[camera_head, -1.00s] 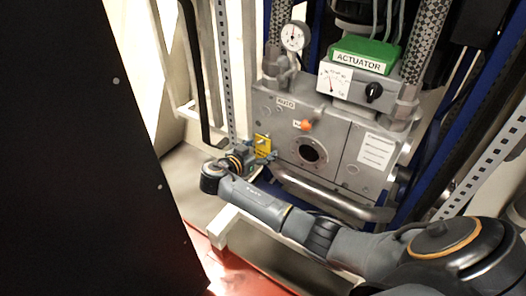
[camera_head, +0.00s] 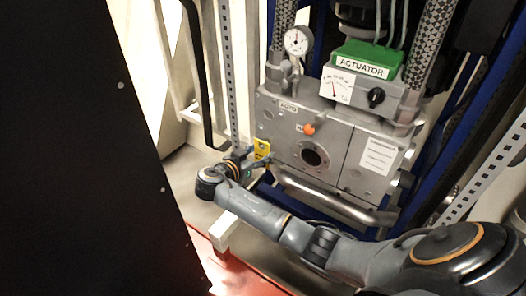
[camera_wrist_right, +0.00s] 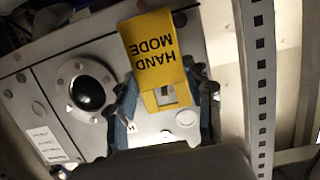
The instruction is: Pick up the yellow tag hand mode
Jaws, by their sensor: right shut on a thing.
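The yellow tag (camera_wrist_right: 152,58) fills the upper middle of the right wrist view, and its lettering "HAND MODE" reads upside down. It also shows in the head view (camera_head: 262,148), at the left side of the grey actuator box. My right gripper (camera_wrist_right: 165,100) is shut on the tag's lower part, with one blue-padded finger on each side. In the head view my right gripper (camera_head: 255,161) is at the tag, its arm reaching in from the lower right. I cannot tell whether the tag still touches the box. My left gripper is not in view.
The grey actuator box (camera_head: 338,158) has a round port, an orange knob (camera_head: 309,129) and a metal bar (camera_head: 325,197) along its lower front. A perforated metal post (camera_wrist_right: 262,85) stands close beside my right gripper. A large black panel (camera_head: 70,150) covers the left.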

